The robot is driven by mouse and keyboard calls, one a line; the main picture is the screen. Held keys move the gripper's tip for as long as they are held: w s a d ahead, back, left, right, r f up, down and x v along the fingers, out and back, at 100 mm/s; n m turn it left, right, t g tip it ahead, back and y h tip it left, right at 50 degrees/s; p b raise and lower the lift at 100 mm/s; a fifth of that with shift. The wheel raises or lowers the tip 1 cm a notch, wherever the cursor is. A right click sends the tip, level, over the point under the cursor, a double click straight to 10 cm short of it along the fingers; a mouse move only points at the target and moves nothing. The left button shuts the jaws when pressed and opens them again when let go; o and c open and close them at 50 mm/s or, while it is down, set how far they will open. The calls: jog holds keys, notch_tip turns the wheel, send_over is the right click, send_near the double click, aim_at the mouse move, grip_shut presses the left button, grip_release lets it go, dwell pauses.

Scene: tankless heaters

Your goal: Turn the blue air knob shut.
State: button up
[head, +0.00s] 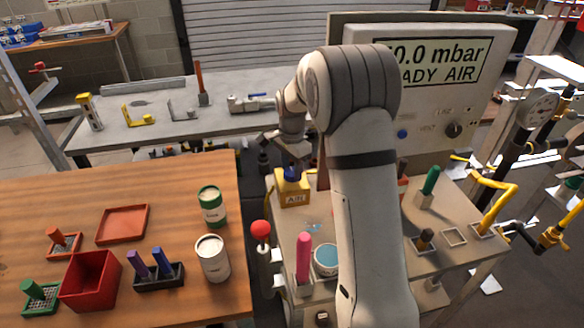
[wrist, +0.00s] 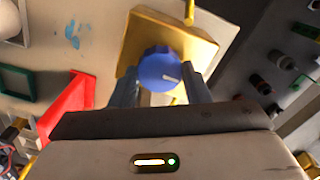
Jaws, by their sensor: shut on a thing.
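The blue air knob (head: 292,174) sits on top of a yellow box (head: 292,194) marked AIR, on the bench just left of my arm. A display panel (head: 430,62) behind my arm shows a partly hidden "0.0 mbar" and "ADY AIR".
A red-topped lever (head: 261,232), a pink handle (head: 303,256) and a round jar (head: 326,260) stand in front of the box. A green handle (head: 430,181) and yellow pipes (head: 497,200) are to the right. A wooden table (head: 180,180) is at left.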

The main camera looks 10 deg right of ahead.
aim_at(292, 172)
jog(key=o, duration=1)
jog(key=shift+c, duration=0.2)
jog(key=shift+r, duration=0.15)
notch_tip(292, 172, up, 8)
jog(key=shift+f, duration=0.25)
jog(key=shift+f, duration=0.1)
